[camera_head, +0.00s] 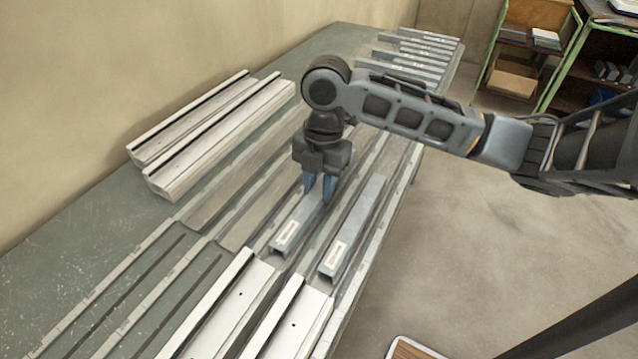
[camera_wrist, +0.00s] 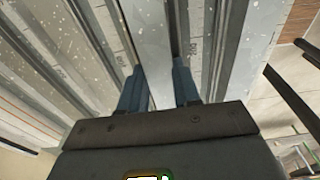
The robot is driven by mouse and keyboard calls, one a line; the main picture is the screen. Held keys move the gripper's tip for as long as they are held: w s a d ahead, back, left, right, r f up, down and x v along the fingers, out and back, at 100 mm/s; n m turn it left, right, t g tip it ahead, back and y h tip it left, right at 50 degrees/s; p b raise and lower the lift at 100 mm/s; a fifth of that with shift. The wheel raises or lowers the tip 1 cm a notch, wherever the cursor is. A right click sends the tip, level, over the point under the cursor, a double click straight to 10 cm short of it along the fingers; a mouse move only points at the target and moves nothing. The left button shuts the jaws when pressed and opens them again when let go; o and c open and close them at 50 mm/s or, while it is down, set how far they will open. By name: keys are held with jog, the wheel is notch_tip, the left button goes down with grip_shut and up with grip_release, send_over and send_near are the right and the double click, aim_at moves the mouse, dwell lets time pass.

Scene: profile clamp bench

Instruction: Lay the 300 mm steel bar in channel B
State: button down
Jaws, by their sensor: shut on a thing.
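My gripper (camera_head: 320,188) points down over the bench with its blue fingers shut on a grey steel bar (camera_head: 289,233) that has a white label at its near end. In the wrist view my gripper (camera_wrist: 160,88) has one finger on each side of the bar (camera_wrist: 149,47). The bar lies along the channels, low at the bench; whether it rests on the channel floor I cannot tell. A second labelled steel bar (camera_head: 344,247) lies parallel just to the right. Channel letters are not readable, and my gripper and arm hide the far part of the held bar.
Two pale aluminium profiles (camera_head: 205,130) lie at the back left of the green bench (camera_head: 75,232). Two more pale profiles (camera_head: 243,296) (camera_head: 287,325) are at the near end. Several bars (camera_head: 415,58) lie at the far end. A green shelf (camera_head: 538,60) stands beyond.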

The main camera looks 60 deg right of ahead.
jog(key=c, duration=0.8)
grip_release()
jog(key=shift+r+p, duration=0.3)
jog(key=shift+p, duration=0.1)
notch_tip(320, 180, up, 12)
jog(key=d, duration=0.1)
jog(key=shift+d+b, duration=0.25)
jog(key=shift+b, duration=0.15)
jog(key=shift+f, duration=0.1)
